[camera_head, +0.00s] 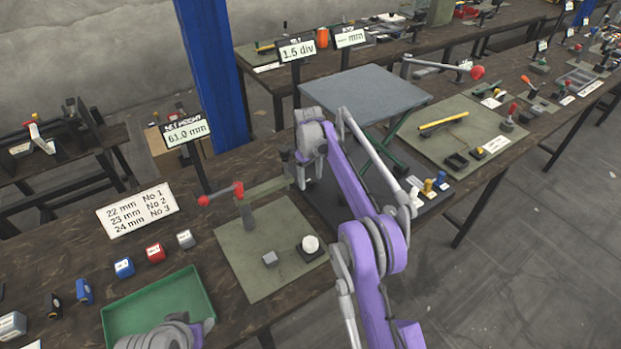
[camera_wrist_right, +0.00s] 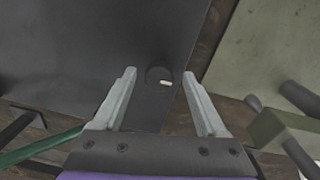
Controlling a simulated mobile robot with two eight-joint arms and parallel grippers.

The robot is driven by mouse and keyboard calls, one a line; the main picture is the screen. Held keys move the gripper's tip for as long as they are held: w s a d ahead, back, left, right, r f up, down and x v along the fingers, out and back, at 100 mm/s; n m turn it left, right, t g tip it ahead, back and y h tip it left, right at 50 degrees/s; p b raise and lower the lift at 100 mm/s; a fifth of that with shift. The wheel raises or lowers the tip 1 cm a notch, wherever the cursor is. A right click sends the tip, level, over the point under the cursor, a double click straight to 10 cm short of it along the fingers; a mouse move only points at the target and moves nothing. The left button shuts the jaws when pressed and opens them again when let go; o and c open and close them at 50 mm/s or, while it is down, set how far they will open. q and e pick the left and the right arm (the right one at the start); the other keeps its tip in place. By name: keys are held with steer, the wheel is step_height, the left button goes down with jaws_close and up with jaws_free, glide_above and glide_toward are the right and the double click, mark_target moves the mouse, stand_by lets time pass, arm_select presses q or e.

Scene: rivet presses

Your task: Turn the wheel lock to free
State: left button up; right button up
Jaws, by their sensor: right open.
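My right gripper (camera_wrist_right: 158,76) is open, with its two pale fingers apart and nothing held between them. Between and beyond the fingertips in the right wrist view is a dark rounded piece with a small white mark (camera_wrist_right: 165,83), on or against a dark flat surface (camera_wrist_right: 90,40). I cannot tell for certain that it is the wheel lock, or whether the fingers touch it. In the head view the right gripper (camera_head: 303,172) is beside the dark stand left of the grey-topped table, largely hidden by its own wrist. A grey part of my left arm shows at the bottom; its fingers are out of frame.
A press with a red-knobbed lever (camera_head: 239,191) stands on a green mat (camera_head: 262,284), left of my right arm. A sign reading 61.0 mm (camera_head: 187,133) stands behind it. A green tray (camera_head: 125,318) is at the lower left. A grey-topped table (camera_head: 367,92) stands behind my arm.

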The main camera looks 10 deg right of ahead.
jaws_close()
stand_by(0.4)
